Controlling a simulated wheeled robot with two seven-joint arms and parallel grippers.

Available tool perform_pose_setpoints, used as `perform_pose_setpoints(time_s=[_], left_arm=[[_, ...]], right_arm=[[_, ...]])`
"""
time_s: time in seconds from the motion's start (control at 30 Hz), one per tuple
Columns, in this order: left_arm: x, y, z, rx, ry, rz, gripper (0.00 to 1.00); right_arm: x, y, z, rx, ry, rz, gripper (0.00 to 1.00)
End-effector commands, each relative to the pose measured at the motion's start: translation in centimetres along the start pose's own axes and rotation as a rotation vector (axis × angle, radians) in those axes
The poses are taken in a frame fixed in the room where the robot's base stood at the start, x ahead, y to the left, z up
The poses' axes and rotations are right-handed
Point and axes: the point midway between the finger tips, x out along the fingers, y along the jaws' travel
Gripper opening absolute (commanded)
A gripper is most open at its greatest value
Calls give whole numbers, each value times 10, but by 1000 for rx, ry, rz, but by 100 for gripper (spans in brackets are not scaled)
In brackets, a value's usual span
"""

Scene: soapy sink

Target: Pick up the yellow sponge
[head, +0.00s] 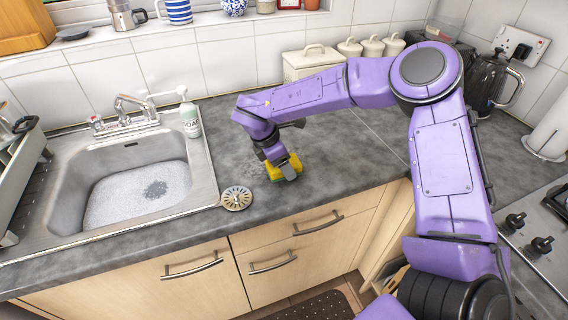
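The yellow sponge (274,174) is at the counter, just right of the sink, with a dark green layer showing along its lower left side. My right gripper (285,168) points down at the sponge, with one finger in front of its near side. The gripper hides part of the sponge. The other finger is hidden, so I cannot tell whether the fingers press on the sponge. The sponge appears to rest on the counter or very close to it. My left gripper is not in view.
White canisters (312,60) stand along the back wall. A kettle (487,82) and hob (545,225) are at right.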

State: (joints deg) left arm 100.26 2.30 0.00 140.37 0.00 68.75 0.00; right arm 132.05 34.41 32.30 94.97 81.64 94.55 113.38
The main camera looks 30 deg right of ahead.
Motion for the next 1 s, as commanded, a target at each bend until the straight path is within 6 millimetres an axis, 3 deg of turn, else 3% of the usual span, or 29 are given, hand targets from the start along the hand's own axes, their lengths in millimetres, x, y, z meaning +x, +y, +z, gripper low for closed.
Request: perform_pose_setpoints(time_s=[0.2,0.4,0.6,0.8,1.0], left_arm=[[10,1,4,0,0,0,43],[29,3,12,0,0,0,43],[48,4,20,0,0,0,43],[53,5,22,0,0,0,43],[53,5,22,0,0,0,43]], right_arm=[[-34,-3,12,1,2,6,39],[-90,-48,16,1,2,10,39],[-120,-100,5,-1,0,4,39],[-137,-126,1,0,0,2,39],[-141,-130,1,0,0,0,39]])
